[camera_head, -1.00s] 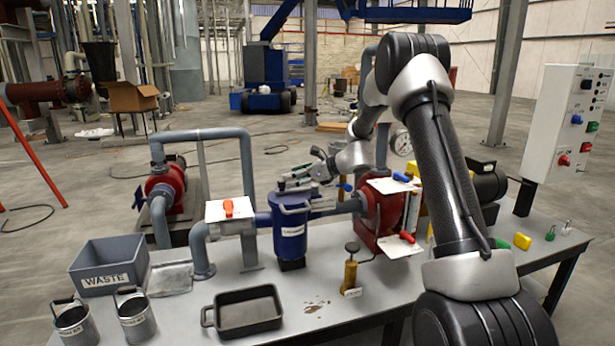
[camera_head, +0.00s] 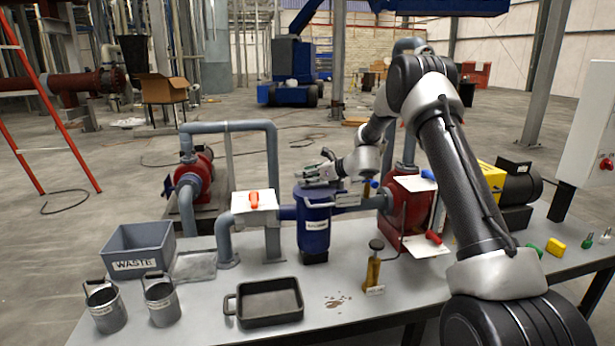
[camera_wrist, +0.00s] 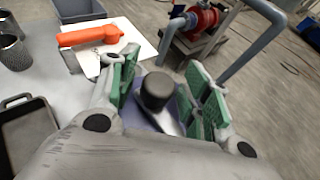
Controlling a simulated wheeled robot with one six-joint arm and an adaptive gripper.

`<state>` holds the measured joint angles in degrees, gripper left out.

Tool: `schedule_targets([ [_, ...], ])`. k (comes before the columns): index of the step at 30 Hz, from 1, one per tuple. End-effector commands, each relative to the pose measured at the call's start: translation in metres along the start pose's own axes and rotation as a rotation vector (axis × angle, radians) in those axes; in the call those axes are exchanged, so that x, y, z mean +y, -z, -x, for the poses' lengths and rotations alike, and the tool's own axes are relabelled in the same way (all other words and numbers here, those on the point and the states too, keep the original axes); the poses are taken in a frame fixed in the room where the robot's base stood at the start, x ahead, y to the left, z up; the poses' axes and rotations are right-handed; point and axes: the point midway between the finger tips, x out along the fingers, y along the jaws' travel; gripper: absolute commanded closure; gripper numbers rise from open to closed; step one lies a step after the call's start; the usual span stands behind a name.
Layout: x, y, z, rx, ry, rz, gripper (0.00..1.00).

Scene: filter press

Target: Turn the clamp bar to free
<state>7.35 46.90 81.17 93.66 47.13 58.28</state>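The blue filter vessel (camera_head: 314,228) stands upright on the bench, with my gripper (camera_head: 318,174) at its lid. In the wrist view, a dark round knob (camera_wrist: 158,90) on a grey bar, apparently the clamp bar (camera_wrist: 168,124), lies over the blue lid. My gripper (camera_wrist: 164,80) is open, its green-padded fingers on either side of the knob. A gap shows on both sides of the knob, so I see no grip. The rest of the bar is hidden behind my gripper body.
An orange-handled valve (camera_head: 254,201) with a white plate stands left of the vessel. A black tray (camera_head: 270,303), grey waste bin (camera_head: 138,250) and two metal cups sit at the front left. A brass hand pump (camera_head: 374,265) and red pump (camera_head: 408,208) are to the right.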

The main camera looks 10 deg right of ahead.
Motion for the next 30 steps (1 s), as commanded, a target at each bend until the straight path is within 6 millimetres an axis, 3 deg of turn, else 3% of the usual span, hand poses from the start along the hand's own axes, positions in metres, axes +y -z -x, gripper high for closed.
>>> schedule_targets([
  [1,0.0,0.0,0.0,0.0,0.0,0.0,0.65],
  [7,0.0,0.0,0.0,0.0,0.0,0.0,1.0],
  [20,0.005,0.002,0.006,0.0,-0.057,0.024,1.0],
  [30,0.022,0.012,0.029,0.0,-0.285,0.12,1.0],
])
